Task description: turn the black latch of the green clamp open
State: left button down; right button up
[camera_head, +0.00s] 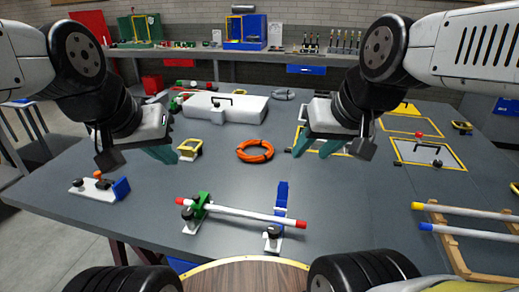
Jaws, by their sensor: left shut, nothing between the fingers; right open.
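The green clamp (201,206) stands on a small white base near the front of the table. A black knob-like part (188,214), which looks like its latch, sits low on its left side; its exact turn is too small to tell. A white tube with red ends (240,213) passes through the green clamp and runs right to a blue clamp (281,196). My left gripper (163,154) is shut and empty, above the table behind and left of the green clamp, apart from it. My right gripper (318,146) is open and empty, farther back and to the right.
An orange ring (255,151) lies mid-table. A white-based fixture with a blue block (121,188) sits at left. A wooden rack with white tubes (455,240) stands at right. A white box (225,107) lies at the back. Table around the green clamp is mostly clear.

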aim_at(187, 213)
jog(key=z, duration=0.45)
jog(key=k+l+u, duration=0.35)
jog(key=l+u, duration=0.15)
jog(key=u, duration=0.2)
jog(key=l+u, duration=0.15)
jog(key=u, duration=0.15)
jog(key=l+u, duration=0.2)
jog(key=u, duration=0.15)
